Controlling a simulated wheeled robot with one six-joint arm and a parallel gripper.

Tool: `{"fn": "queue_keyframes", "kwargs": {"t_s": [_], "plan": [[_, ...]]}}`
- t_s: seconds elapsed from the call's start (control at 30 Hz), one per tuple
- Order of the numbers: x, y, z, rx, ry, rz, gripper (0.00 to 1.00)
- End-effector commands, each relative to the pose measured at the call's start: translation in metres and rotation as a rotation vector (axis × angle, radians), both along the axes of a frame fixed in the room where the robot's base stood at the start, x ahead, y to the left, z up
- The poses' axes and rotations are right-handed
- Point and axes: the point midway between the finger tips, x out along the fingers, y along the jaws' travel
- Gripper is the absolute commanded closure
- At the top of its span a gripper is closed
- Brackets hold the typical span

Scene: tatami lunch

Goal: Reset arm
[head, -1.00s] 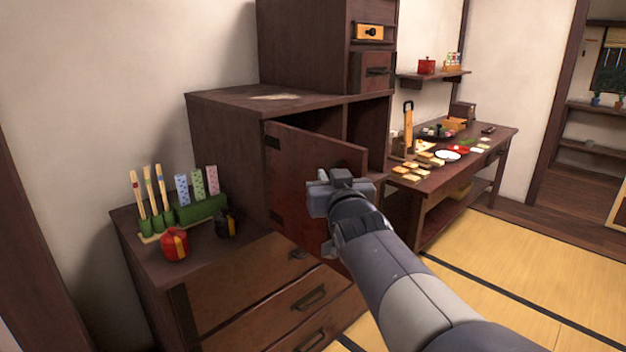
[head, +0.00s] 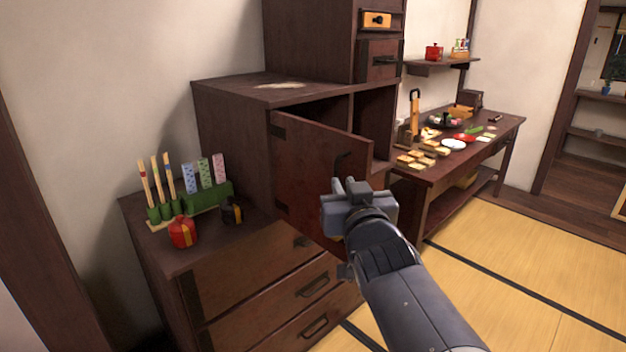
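My gripper (head: 352,187) is in the middle of the head view, at the end of my arm, which reaches up from the lower right. It is in front of the open cabinet door (head: 310,170), with the door's dark handle (head: 342,160) just above the fingers. The fingers point away from me toward the door. I cannot tell whether they touch it or how wide they are apart.
The dark wooden cabinet (head: 240,98) stands open. A table (head: 432,172) with food is at the right. The tatami floor (head: 510,245) is clear.

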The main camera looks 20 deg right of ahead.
Motion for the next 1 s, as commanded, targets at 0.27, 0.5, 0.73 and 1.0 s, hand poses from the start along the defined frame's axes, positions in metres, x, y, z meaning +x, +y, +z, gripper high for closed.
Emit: {"fn": "queue_keyframes", "kwargs": {"t_s": [0.27, 0.5, 0.73, 1.0], "plan": [[0.001, 0.000, -0.001, 0.001, 0.001, 0.000, 0.86], [0.022, -0.004, -0.004, 0.003, 0.004, 0.000, 0.86], [0.055, -0.010, -0.004, 0.002, 0.007, 0.000, 0.86], [0.073, -0.015, -0.002, 0.001, 0.006, -0.002, 0.86]]}}
